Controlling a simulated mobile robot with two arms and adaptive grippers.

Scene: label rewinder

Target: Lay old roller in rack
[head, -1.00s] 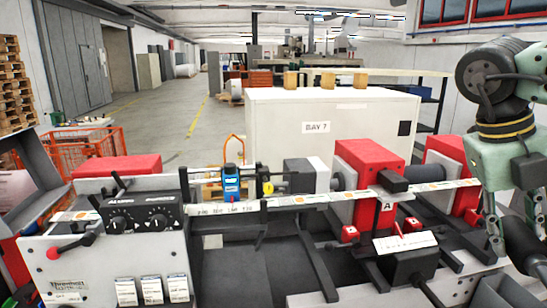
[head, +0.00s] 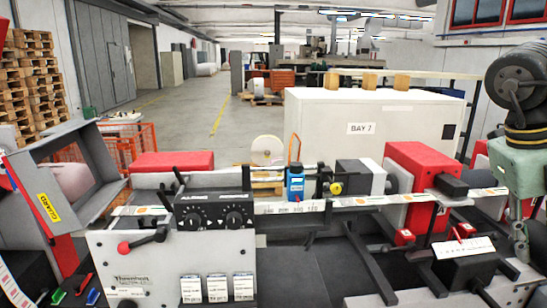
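I cannot make out for sure which thing is the old roller, and I cannot identify its rack. A label machine (head: 170,262) fills the foreground, with a printed label web (head: 290,207) running across it to the right. A red block (head: 410,170) stands over the web on the right side. My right gripper (head: 520,245) hangs at the right edge beside the machine's right end, partly cut off. Its fingers are small and partly hidden, so I cannot tell whether they hold anything. My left gripper is out of view.
A tilted grey guard frame (head: 100,170) stands at the left, with a pinkish roll (head: 72,181) visible through it. A white BAY 7 cabinet (head: 325,125) stands behind the machine. Pallets (head: 35,80) and an orange wire cart (head: 128,148) are at the left. The aisle behind is open.

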